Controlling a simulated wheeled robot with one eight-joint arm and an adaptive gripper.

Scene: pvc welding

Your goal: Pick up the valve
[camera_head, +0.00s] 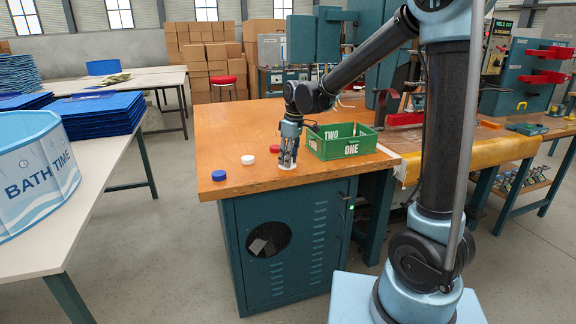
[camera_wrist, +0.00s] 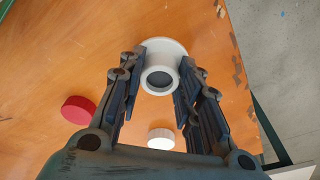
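The valve is a white, round piece with a wide flange and a hollow, dark-centred neck; in the wrist view the valve (camera_wrist: 160,62) stands between my fingertips. In the head view the valve (camera_head: 287,165) shows only as a white base on the wooden table, below my gripper (camera_head: 288,158). My gripper (camera_wrist: 161,75) points down, one finger on each side of the neck. The fingers are very close to the neck; whether they press on it I cannot tell. The flange appears to rest on the tabletop.
A white cap (camera_head: 248,159), a blue cap (camera_head: 219,175) and a red cap (camera_head: 275,149) lie left of the valve on the wooden table (camera_head: 235,125). A green crate (camera_head: 342,145) stands close on the right. The table's front edge is near.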

